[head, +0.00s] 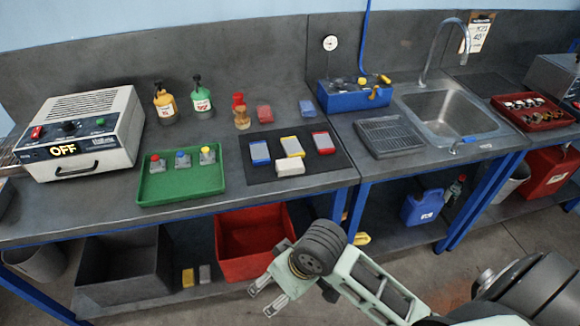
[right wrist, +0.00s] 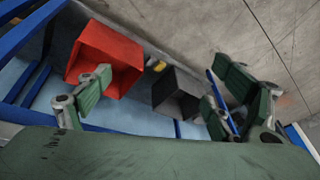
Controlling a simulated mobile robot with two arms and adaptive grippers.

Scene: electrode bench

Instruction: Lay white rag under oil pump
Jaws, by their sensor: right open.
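A small white folded block that looks like the white rag (head: 290,168) lies at the front edge of a dark mat (head: 262,178) on the bench, below a yellow-and-white one. A blue box with yellow fittings (head: 352,96), which appears to be the oil pump, stands at the back of the bench, left of the sink. No white cloth shows under it. My right gripper (head: 263,299) is open and empty, low in front of the bench and below the rag. Its open fingers also show in the right wrist view (right wrist: 157,82). My left gripper is not in view.
Blue, yellow and red folded pieces share the mat. A green tray (head: 150,193) with several buttons is left. Yellow (head: 165,104) and green bottles (head: 201,101) stand behind. A drain rack (head: 390,137) is before the blue box. A red bin (head: 232,262) sits below.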

